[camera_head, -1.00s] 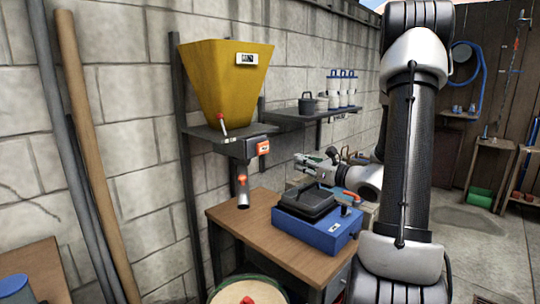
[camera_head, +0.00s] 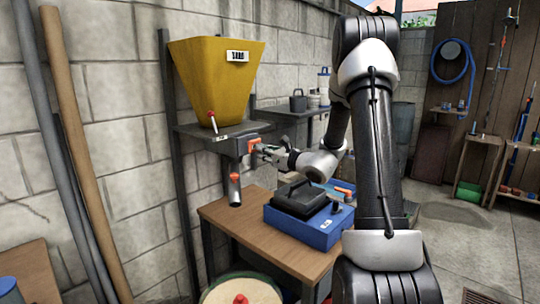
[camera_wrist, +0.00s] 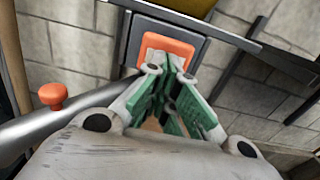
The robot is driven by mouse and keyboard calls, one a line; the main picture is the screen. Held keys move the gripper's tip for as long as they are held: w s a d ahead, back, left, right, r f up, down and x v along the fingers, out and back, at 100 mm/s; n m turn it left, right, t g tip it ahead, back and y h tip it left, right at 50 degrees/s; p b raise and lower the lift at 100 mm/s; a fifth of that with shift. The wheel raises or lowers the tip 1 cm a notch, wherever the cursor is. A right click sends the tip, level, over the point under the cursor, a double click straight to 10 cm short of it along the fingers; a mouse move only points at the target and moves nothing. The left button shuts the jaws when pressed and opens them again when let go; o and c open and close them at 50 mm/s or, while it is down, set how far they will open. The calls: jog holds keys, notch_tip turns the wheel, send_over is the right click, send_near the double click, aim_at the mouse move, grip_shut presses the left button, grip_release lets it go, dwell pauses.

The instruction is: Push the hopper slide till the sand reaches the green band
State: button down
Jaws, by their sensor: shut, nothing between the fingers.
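The yellow hopper (camera_head: 215,78) hangs on the wall over a dark shelf, with a small label on its front. Its orange slide (camera_head: 254,146) sticks out on the right side of the outlet box (camera_head: 233,146). In the wrist view the orange slide (camera_wrist: 167,50) is a rounded plate in a grey frame. My gripper (camera_head: 262,149) is shut and empty, its green-padded fingertips at the orange plate; it also shows in the wrist view (camera_wrist: 170,72). I cannot tell whether they touch. No sand or green band is distinguishable.
The outlet spout (camera_head: 235,189) with an orange knob hangs over the wooden table (camera_head: 232,212). A blue machine (camera_head: 305,228) with a black lid stands on the table. A round lidded drum (camera_head: 242,290) is below. A shelf (camera_head: 292,110) with pots is behind my arm.

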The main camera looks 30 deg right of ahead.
aim_at(251, 148)
jog(key=shift+w+a, duration=0.1)
jog(key=shift+w, duration=0.1)
jog(key=x, duration=0.5)
jog(key=shift+w, duration=0.1)
jog(key=shift+r, duration=0.1)
